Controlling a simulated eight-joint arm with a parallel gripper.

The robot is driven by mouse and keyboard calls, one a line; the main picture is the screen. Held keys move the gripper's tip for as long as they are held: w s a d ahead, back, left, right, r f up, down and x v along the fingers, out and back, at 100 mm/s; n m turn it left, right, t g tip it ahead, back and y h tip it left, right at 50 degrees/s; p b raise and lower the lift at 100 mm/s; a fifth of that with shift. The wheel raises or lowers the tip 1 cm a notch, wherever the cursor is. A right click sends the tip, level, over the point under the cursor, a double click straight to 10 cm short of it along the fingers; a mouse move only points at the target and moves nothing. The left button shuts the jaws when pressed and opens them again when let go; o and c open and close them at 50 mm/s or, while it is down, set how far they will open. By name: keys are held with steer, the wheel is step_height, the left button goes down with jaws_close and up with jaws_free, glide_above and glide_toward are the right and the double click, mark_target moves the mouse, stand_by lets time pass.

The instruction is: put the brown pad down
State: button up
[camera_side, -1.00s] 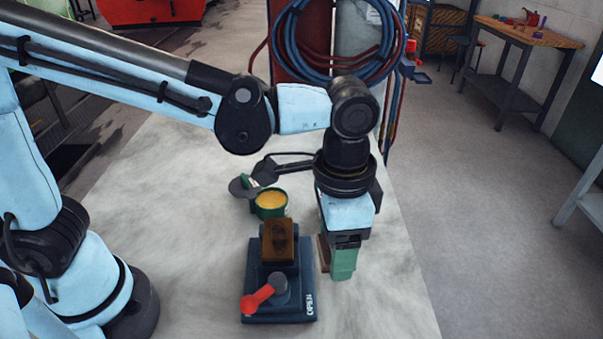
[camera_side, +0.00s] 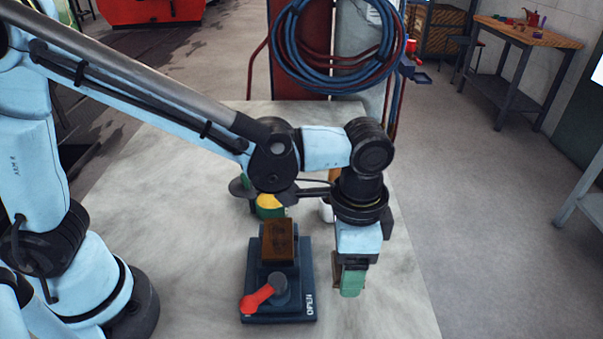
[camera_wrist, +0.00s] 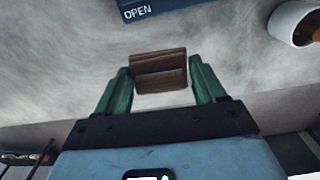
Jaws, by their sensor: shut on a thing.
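My gripper (camera_side: 351,282) hangs to the right of the dark blue lever fixture in the side view. In the wrist view its green fingers (camera_wrist: 160,75) are shut on the brown pad (camera_wrist: 159,67), one at each side. In the side view the held pad is mostly hidden by the gripper. Whether it touches the table cannot be told. The dark blue fixture (camera_side: 258,305), marked OPEN, has a red lever (camera_side: 258,298) and another brown block (camera_side: 278,243) on it. The fixture's corner also shows at the top of the wrist view (camera_wrist: 128,20).
The pale tabletop (camera_side: 390,310) is bare around and in front of my gripper. A green tin with yellow contents (camera_side: 269,206) stands behind the fixture. A white round vessel (camera_wrist: 283,20) shows in the wrist view. Coiled hoses (camera_side: 335,50) hang beyond the table.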

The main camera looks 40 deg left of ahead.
steer(key=w+a+f, duration=0.2)
steer(key=w, duration=0.1)
steer(key=w+a+f, duration=0.1)
steer(key=w, duration=0.1)
steer(key=shift+w+f, duration=0.2)
steer(key=shift+f, duration=1.95)
steer(key=shift+f, duration=0.65)
steer(key=o, duration=1.1)
steer(key=shift+c, duration=0.2)
steer(key=r, duration=1.1)
steer(key=shift+s+d+r, duration=0.1)
steer(key=shift+d+r, duration=0.15)
steer(key=shift+d, duration=0.15)
steer(key=s+a+r+n+t, duration=0.1)
steer(key=s+a+n+t, duration=0.1)
steer(key=a, duration=0.5)
steer(key=s+a+r+n+t, duration=0.1)
steer(key=s+a+n+t, duration=0.1)
steer(key=a+n, duration=0.2)
steer(key=s+a+r+n+t, duration=0.1)
steer(key=s+a+n+t, duration=0.1)
steer(key=a, duration=0.8)
steer(key=shift+s+a+n+t, duration=0.15)
steer(key=shift+n+t, duration=0.45)
